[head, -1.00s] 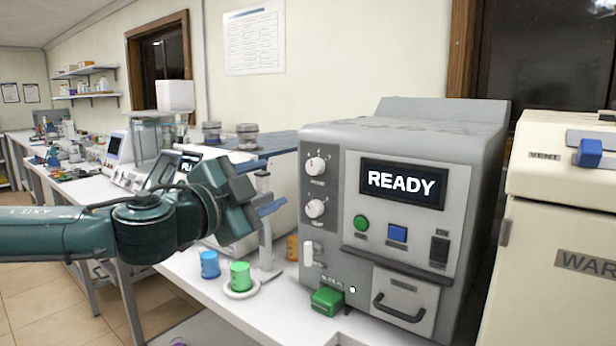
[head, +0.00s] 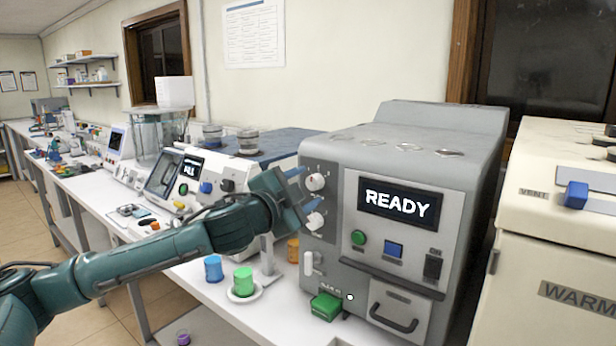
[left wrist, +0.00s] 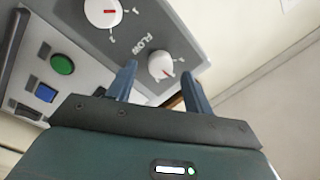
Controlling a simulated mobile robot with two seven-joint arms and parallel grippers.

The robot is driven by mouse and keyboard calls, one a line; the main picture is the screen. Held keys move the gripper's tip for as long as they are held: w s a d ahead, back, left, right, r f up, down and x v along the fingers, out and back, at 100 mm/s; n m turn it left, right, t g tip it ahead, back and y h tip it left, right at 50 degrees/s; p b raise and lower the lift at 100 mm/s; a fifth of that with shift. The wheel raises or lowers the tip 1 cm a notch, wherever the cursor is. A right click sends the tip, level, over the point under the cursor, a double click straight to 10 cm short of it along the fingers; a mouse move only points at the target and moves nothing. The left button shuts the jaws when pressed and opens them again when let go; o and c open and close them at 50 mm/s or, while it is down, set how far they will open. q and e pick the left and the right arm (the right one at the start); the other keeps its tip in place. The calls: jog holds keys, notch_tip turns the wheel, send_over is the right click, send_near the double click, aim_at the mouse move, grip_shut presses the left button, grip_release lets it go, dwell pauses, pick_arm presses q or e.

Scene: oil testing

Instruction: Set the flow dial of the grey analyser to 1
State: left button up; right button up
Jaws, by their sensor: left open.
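The grey analyser (head: 420,135) stands on the bench with READY on its screen. Its flow dial (head: 315,182) is the upper of two white dials on the left of its front panel. The second dial (left wrist: 103,11) is outside the fingers. My right gripper is not in view.
Below the dials are a white lever (head: 308,263), a green block (head: 326,306) and a drawer (head: 398,310). A green cup (head: 243,281) and a blue cup (head: 213,268) stand on the bench. A cream cabinet (head: 560,250) stands at the right.

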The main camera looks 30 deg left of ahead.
pick_arm(q)
jog(key=shift+w, duration=0.85)
jog(key=c, duration=1)
